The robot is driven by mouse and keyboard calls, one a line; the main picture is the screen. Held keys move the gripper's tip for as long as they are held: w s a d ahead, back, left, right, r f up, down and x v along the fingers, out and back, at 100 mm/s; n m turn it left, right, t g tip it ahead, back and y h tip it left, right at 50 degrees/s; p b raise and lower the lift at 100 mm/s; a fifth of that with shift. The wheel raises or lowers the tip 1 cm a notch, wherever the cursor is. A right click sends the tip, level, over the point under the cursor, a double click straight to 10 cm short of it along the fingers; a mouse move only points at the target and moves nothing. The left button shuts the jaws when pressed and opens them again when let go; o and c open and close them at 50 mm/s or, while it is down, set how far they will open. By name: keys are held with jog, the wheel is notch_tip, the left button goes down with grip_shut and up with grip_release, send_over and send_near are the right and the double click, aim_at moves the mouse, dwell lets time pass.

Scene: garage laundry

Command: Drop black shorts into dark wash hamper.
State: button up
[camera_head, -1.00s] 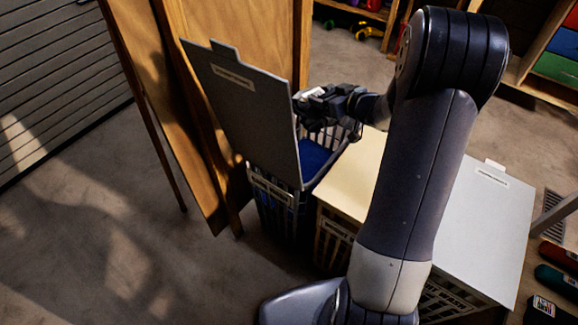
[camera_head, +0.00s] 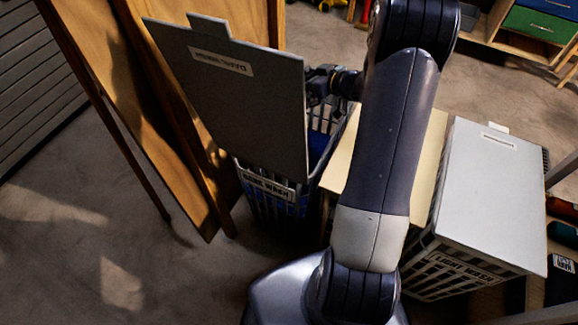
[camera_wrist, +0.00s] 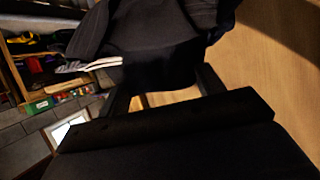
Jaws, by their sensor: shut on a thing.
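The dark wash hamper (camera_head: 265,187) stands left of centre in the head view, with its grey lid (camera_head: 240,110) raised. Blue cloth (camera_head: 318,148) shows inside it. My gripper (camera_head: 318,88) is at the far side of the hamper's opening, partly hidden by the raised lid. In the wrist view my gripper (camera_wrist: 163,85) is shut on the black shorts (camera_wrist: 150,35), dark cloth with pale stripes at one edge. The shorts are hard to make out in the head view.
A hamper with a cream lid (camera_head: 427,165) stands right of the dark one, partly behind my arm. The light wash hamper (camera_head: 485,190) is further right, its lid shut. Wooden panels (camera_head: 165,100) stand close on the left. The floor at front left is clear.

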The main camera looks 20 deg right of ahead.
jog(key=shift+f+b, duration=2.1)
jog(key=shift+b, duration=0.05)
jog(key=o, duration=1.2)
jog(key=shift+s, duration=0.1)
jog(key=p+v, duration=0.2)
jog(key=v, duration=0.8)
jog(key=shift+s+r+p, duration=0.25)
jog(key=shift+s+p, duration=0.05)
jog(key=shift+w, duration=0.1)
